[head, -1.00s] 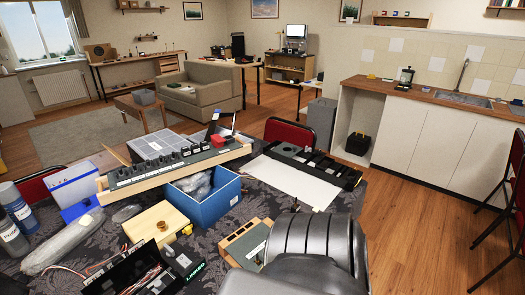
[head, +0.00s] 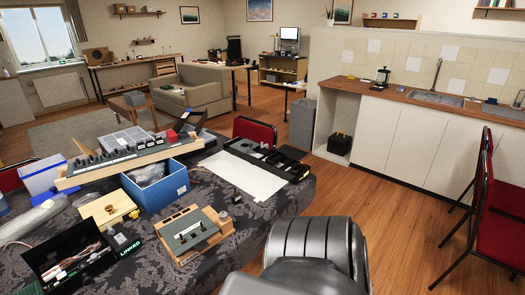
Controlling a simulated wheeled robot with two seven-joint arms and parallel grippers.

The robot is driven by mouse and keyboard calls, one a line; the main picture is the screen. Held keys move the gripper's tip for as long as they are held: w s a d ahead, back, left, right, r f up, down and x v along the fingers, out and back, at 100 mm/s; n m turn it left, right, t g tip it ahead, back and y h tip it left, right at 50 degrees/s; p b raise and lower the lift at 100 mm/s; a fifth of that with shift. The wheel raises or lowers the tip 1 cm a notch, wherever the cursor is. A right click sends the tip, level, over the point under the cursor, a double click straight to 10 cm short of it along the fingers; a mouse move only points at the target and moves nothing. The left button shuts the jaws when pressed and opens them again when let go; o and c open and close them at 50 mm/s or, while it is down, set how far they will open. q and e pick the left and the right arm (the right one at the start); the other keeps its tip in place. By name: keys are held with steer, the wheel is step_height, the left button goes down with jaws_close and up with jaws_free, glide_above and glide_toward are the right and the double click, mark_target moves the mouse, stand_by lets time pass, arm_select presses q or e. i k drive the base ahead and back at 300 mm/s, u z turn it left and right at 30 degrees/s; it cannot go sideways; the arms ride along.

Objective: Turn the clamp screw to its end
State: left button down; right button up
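No part is clearly recognisable as the clamp screw at this size. A wooden box with a grey top panel (head: 190,232) sits on the cloth-covered table, with small fittings on its top. A small dark knob-like part (head: 223,215) shows at its right edge. A light wooden block (head: 108,208) with small brass-coloured knobs lies to its left. A large dark arm link of mine fills the bottom centre-right, beside the table's right side. Neither gripper shows.
A blue bin (head: 158,186) stands behind the grey-topped box, and a long panel with knobs (head: 115,160) behind that. An open black case (head: 70,262) is at front left. A white sheet (head: 243,174) lies at back right. Red chairs (head: 497,220) stand at the right.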

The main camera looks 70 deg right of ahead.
mark_target(223, 215)
steer(key=k, duration=0.2)
steer(key=z, duration=1.6)
steer(key=i, duration=0.15)
steer(key=u, duration=0.15)
